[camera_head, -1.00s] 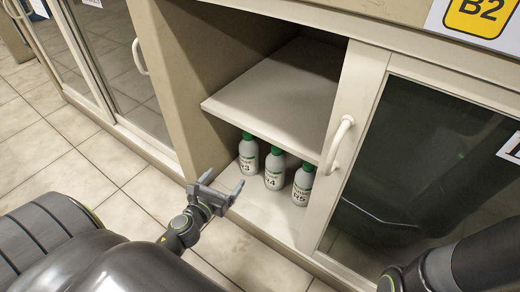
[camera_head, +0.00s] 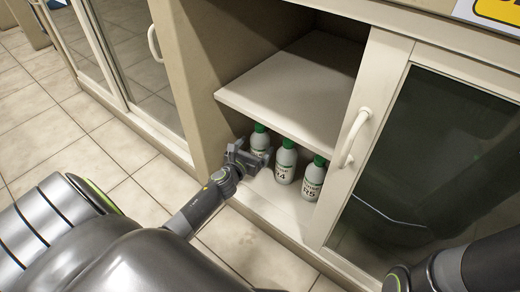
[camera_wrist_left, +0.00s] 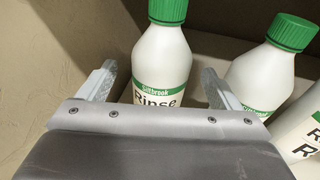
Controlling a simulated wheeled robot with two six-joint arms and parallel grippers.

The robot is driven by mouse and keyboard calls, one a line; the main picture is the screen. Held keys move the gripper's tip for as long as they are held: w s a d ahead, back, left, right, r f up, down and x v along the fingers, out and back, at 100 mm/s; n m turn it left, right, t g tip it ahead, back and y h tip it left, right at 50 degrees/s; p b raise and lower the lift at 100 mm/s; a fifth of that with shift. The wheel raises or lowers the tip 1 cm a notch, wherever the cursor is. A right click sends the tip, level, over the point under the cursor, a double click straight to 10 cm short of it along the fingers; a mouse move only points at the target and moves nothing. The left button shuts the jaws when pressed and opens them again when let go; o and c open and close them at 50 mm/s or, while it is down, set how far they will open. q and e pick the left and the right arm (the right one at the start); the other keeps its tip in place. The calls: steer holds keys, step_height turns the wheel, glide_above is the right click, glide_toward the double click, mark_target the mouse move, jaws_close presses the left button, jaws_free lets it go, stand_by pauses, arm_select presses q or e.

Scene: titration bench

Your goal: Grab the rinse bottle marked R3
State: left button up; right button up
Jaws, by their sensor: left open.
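Three white bottles with green caps stand in a row on the floor of the open cabinet. The leftmost, R3 (camera_head: 259,140), is partly hidden behind my left gripper (camera_head: 247,157). The middle one, R4 (camera_head: 285,163), and the right one, R5 (camera_head: 313,180), show their labels. In the left wrist view the "Rinse" bottle (camera_wrist_left: 163,60) stands between the two open fingers of my left gripper (camera_wrist_left: 157,88), its number hidden by the gripper body. Whether the fingers touch it cannot be told. R4 also shows there (camera_wrist_left: 262,72), just right of the right finger.
A shelf board (camera_head: 291,88) hangs close above the bottles. The cabinet's left wall (camera_wrist_left: 45,60) is near the left finger. A door frame with a white handle (camera_head: 351,138) stands right of the opening. My right arm shows at the lower right.

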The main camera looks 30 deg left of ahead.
arm_select(q)
steer(key=shift+b+x, duration=0.45)
steer(key=shift+x, duration=1.5)
steer(key=shift+d+f, duration=0.1)
steer(key=c, duration=1.3)
steer(key=shift+c, duration=0.9)
steer(key=shift+r, duration=0.3)
